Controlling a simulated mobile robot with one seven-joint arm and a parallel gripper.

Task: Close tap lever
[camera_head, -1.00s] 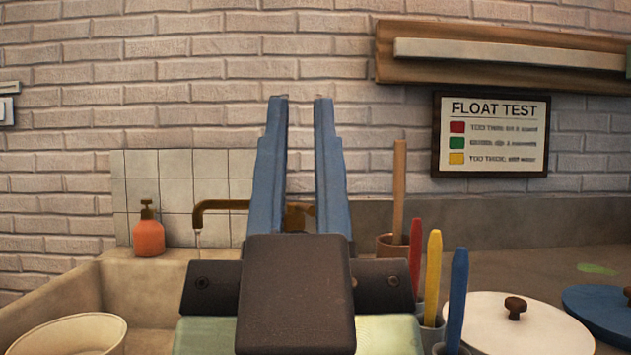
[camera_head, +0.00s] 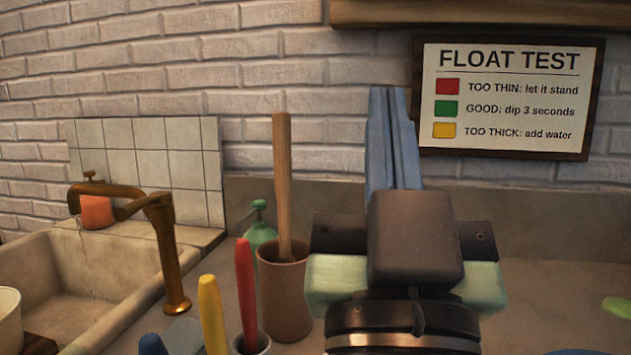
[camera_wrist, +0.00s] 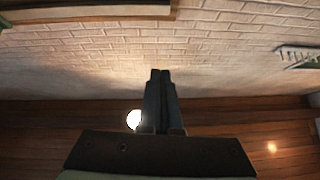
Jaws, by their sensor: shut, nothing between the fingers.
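The brass tap (camera_head: 168,250) stands at the right edge of the stone sink in the head view. In the wrist view my gripper (camera_wrist: 160,73) faces the brick wall, and the tap does not show.
A brown crock with a wooden stick (camera_head: 285,295), a green bottle (camera_head: 260,230) and red (camera_head: 246,290) and yellow (camera_head: 211,312) handles stand between tap and gripper. The float test sign (camera_head: 510,97) hangs at right.

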